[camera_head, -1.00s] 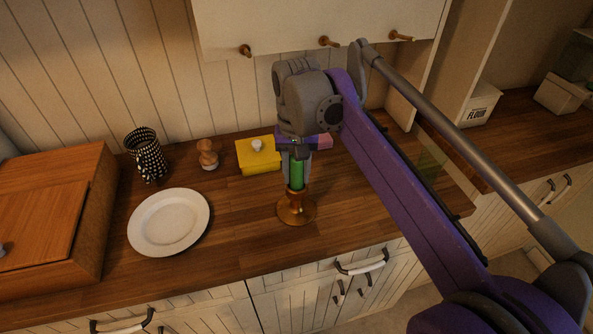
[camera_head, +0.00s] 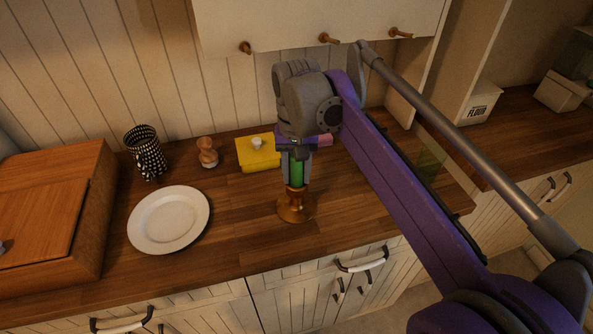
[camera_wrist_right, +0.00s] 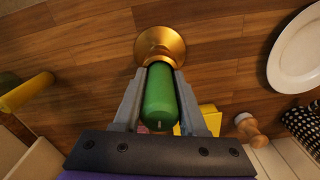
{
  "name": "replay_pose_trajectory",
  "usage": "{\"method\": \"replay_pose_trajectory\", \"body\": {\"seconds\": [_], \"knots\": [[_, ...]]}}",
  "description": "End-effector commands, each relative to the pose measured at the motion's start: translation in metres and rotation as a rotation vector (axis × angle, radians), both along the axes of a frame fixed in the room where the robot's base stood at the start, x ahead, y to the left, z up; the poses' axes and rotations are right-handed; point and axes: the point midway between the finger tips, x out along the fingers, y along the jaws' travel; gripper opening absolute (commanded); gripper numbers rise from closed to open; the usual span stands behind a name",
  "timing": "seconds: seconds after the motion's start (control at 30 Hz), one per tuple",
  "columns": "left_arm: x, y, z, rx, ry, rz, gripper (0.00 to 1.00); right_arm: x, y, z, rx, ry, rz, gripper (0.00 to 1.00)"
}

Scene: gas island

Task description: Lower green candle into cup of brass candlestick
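The green candle (camera_head: 296,172) is upright above the brass candlestick (camera_head: 296,207), which stands on the wooden counter. The candle's lower end meets the candlestick's cup; how deep it sits is hidden. My right gripper (camera_head: 296,180) points down with a finger on each side of the candle and appears shut on it. In the right wrist view the candle (camera_wrist_right: 160,100) lies between the two fingers (camera_wrist_right: 160,75), in line with the candlestick's round brass base (camera_wrist_right: 160,42). My left gripper is not in view.
A white plate (camera_head: 169,220) lies left of the candlestick. A yellow box (camera_head: 259,160), a wooden stamp-like item (camera_head: 207,153) and a black patterned cup (camera_head: 146,155) stand behind. A wooden box (camera_head: 60,215) is at far left. The counter right of the candlestick is mostly clear.

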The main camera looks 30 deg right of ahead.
Motion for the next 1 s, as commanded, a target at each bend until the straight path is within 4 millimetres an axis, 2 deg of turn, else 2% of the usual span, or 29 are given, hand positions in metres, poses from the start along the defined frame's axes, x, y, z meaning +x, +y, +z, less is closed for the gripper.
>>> {"method": "replay_pose_trajectory", "body": {"seconds": [0.03,0.17,0.53,0.67,1.0], "knots": [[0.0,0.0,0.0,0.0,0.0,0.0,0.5,0.0,0.0,-0.001,0.0,0.0,0.0,0.51],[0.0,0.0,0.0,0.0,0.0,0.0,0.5,0.0,0.0,0.0,0.0,-0.001,0.0,0.73],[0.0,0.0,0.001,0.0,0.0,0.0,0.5,0.001,0.0,0.006,-0.001,-0.003,0.0,0.73],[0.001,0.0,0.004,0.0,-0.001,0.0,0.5,0.001,0.0,0.026,-0.001,-0.003,0.0,0.73],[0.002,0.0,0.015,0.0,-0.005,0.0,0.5,0.001,0.0,0.091,-0.001,-0.002,0.0,0.73]]}}
